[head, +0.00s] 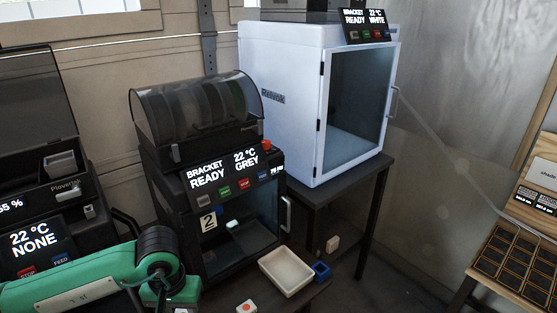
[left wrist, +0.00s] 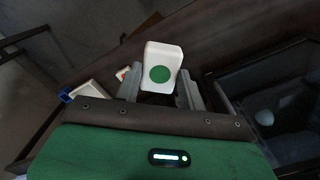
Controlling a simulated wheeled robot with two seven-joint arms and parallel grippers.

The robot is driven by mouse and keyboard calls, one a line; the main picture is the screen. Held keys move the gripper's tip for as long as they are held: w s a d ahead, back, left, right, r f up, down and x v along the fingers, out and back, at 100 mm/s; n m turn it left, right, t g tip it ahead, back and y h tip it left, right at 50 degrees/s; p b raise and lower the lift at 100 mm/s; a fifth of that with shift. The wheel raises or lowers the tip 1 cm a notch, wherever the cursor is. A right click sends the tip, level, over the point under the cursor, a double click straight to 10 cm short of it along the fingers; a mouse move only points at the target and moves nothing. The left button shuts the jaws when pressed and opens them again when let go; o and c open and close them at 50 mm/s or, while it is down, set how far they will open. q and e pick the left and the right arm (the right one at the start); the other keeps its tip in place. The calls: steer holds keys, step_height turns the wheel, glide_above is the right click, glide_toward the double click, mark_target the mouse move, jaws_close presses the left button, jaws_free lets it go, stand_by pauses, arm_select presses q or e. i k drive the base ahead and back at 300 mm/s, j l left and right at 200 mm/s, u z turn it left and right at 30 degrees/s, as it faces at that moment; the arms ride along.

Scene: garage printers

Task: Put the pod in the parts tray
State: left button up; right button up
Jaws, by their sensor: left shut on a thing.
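A white pod (left wrist: 165,54) with a green dot is held between the fingers of my left gripper (left wrist: 160,92) in the left wrist view. The gripper is shut on it. In the head view my green left arm reaches in at the lower left; its fingers and the held pod are not visible there. A shallow cream tray (head: 287,267), probably the parts tray, lies in front of the printer marked 2 and looks empty. It also shows in the left wrist view (left wrist: 91,90), left of the gripper and apart from the pod. My right gripper is not in view.
A white piece with an orange dot (head: 246,307) lies near the cream tray. A small blue box (head: 321,271) stands right of the tray. The black printer (head: 215,205) stands behind, a white printer (head: 280,105) back right. A gridded wooden organiser (head: 515,262) is far right.

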mark_target(285, 273)
steer(key=i+l, duration=0.2)
steer(key=l, duration=0.15)
steer(key=i+l+u, duration=0.1)
steer(key=l, duration=0.25)
steer(key=i+l, duration=0.3)
steer(key=i+l+u, duration=0.1)
steer(key=l, duration=0.3)
steer(key=i+l, duration=0.25)
steer(key=i+l+u, duration=0.1)
steer(key=l, duration=0.35)
